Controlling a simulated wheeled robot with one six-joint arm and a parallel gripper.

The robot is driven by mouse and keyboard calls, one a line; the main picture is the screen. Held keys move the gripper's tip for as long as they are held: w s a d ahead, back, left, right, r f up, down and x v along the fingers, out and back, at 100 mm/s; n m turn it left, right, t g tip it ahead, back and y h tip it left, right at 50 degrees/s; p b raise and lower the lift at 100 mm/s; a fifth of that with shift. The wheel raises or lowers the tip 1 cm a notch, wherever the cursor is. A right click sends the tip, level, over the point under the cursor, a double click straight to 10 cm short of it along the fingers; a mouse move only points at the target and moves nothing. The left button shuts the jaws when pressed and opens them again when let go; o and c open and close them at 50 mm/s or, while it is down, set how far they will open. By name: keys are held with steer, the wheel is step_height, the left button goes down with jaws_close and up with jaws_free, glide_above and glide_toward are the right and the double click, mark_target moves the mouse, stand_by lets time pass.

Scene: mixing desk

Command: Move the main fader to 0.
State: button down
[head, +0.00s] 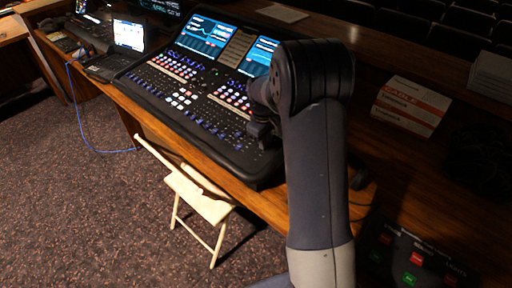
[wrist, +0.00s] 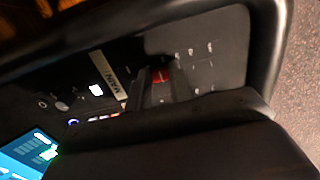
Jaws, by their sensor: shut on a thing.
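The mixing desk (head: 185,90) stands on the wooden counter in the head view, with rows of lit buttons and faders. The main fader has a red cap (wrist: 161,76) in the wrist view, beside a pale strip marked MAIN (wrist: 109,74). My gripper (head: 262,132) is down at the right end of the desk in the head view, partly hidden by my arm. In the wrist view my gripper (wrist: 155,84) is shut on the red cap, a dark finger on each side of it. The lower part of the fader track is hidden, and its exact setting cannot be read.
A laptop (head: 130,36) stands left of the desk. A white and orange box (head: 411,105) lies right of my arm. A panel with red and green buttons (head: 415,260) is at the lower right. A folding chair (head: 200,195) stands before the counter.

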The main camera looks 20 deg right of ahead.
steer(key=shift+w+d+r, duration=0.1)
steer(key=shift+w+d, duration=0.3)
steer(key=shift+d, duration=0.2)
steer(key=c, duration=1.2)
jaws_free()
steer(key=shift+c, duration=0.2)
step_height(320, 180, up, 11)
steer(key=a+b, duration=0.1)
steer(key=shift+s, duration=0.35)
steer(key=shift+f, duration=0.2)
